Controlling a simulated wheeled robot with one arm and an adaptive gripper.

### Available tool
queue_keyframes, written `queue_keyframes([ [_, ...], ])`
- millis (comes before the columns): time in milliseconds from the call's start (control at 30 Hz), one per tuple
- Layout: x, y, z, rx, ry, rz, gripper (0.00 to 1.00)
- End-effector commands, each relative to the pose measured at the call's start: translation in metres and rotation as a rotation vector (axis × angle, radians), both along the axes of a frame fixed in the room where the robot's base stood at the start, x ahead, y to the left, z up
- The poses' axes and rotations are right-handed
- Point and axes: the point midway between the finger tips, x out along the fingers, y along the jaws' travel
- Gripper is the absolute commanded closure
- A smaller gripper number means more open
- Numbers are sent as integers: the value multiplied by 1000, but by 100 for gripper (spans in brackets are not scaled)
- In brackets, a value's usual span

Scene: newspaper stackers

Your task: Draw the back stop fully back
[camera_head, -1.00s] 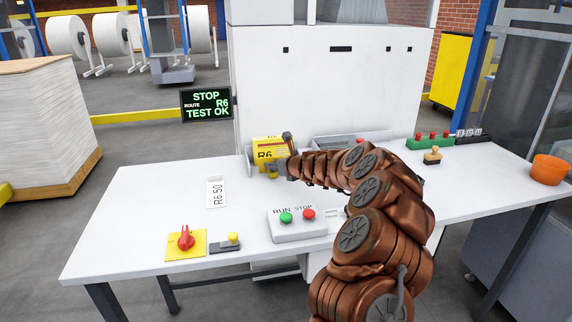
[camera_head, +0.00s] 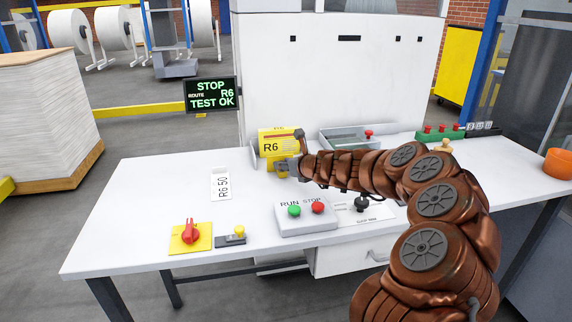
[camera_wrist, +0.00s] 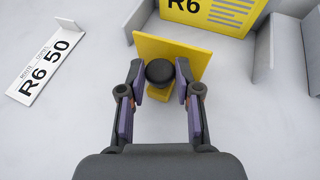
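A yellow upright plate (camera_wrist: 177,52) on a yellow foot, seemingly the back stop, stands on the white table in the wrist view. A round black knob (camera_wrist: 159,70) sits at its near side. My gripper (camera_wrist: 160,82) is open, with one finger on each side of the knob; narrow gaps seem to show beside it. In the head view my gripper (camera_head: 287,168) is low at the table, just in front of a yellow block marked R6 (camera_head: 277,143), and the plate is mostly hidden there. The R6 block (camera_wrist: 215,12) stands behind the plate in the wrist view.
Grey upright guides (camera_wrist: 262,52) flank the R6 block. An R6 50 card (camera_head: 221,184) lies to the left. A RUN/STOP box (camera_head: 306,215), a red rotary switch (camera_head: 190,232) and a black-knobbed lever (camera_head: 361,204) are nearer me. A grey tray (camera_head: 350,138) is at the back.

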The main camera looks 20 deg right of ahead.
Motion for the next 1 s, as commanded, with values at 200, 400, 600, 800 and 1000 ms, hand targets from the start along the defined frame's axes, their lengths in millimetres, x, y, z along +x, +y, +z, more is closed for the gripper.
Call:
queue_keyframes([
  [200,0,1,-1,1,2,1,45],
  [400,0,2,-1,1,1,3,45],
  [600,-4,-1,2,2,-1,1,45],
  [800,-23,-5,9,4,1,3,45],
  [1000,-48,-11,21,3,-1,1,45],
])
